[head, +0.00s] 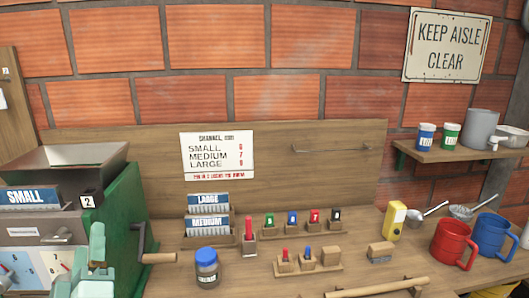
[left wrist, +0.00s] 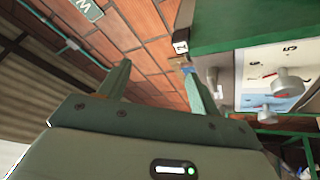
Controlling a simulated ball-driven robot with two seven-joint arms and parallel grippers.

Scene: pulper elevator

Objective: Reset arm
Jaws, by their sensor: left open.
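My left gripper (head: 97,262) is at the lower left of the head view, in front of the green machine (head: 128,215). Its pale green fingers point up, and part of it is cut off by the lower edge. In the left wrist view my left gripper (left wrist: 156,68) has its two fingers well apart with nothing between them. The machine's green body (left wrist: 250,30) and knobbed panel are at the right of that view.
The machine's crank handle (head: 158,258) sticks out over the wooden bench. On the bench are a lidded jar (head: 207,272), card holders, small stamps, a yellow device (head: 395,220), a red mug (head: 452,243) and a blue mug (head: 489,234). A shelf (head: 455,152) holds cups.

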